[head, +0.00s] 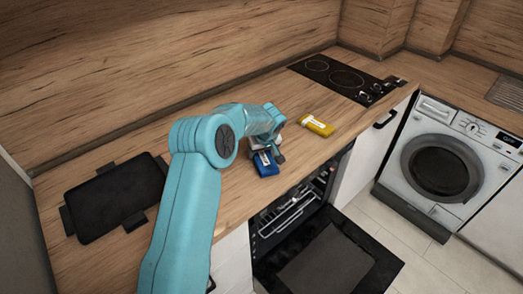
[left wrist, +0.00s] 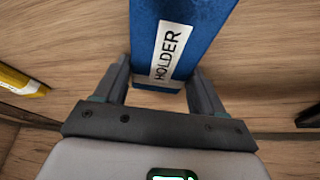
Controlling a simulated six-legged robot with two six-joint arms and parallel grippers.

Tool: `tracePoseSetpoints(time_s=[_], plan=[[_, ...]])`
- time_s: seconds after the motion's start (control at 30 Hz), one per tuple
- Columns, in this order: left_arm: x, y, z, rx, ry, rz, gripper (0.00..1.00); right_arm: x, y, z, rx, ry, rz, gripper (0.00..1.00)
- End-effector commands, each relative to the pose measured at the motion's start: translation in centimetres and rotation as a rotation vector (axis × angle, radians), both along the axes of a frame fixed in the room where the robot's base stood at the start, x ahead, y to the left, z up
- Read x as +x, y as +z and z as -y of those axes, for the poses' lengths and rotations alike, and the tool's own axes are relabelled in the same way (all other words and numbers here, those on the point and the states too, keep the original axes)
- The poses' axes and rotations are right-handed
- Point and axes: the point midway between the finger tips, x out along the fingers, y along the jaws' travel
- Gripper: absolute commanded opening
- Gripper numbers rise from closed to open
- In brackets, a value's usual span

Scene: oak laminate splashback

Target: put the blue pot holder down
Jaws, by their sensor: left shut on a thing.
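The blue pot holder (head: 265,163) is a blue block with a white label, at the front part of the oak worktop in the head view. My left gripper (head: 267,152) is shut on it from above. In the left wrist view the pot holder (left wrist: 205,25) sits between the two dark fingers of the gripper (left wrist: 160,80), and its label reads "HOLDER". I cannot tell whether its underside touches the worktop. My right gripper is not in view.
A yellow block (head: 317,125) with a white label lies on the worktop to the right. A black tray (head: 115,198) lies at left, a black hob (head: 345,77) at the back right. Below the front edge, the oven door (head: 328,262) hangs open. A washing machine (head: 445,165) stands at right.

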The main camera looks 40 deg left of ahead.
Motion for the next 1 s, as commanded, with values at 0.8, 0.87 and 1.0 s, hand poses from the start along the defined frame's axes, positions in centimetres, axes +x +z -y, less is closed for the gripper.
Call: tracePoseSetpoints(time_s=[0.8,0.87,1.0], plan=[[-0.9,5.3,2.0,0.001,-0.002,0.004,0.95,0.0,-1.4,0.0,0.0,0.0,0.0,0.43],[-1.2,6.6,2.4,0.002,-0.002,0.005,0.95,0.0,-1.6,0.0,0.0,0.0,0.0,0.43],[-1.7,9.2,3.3,0.0,0.0,0.004,0.95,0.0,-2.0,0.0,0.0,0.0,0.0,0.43]])
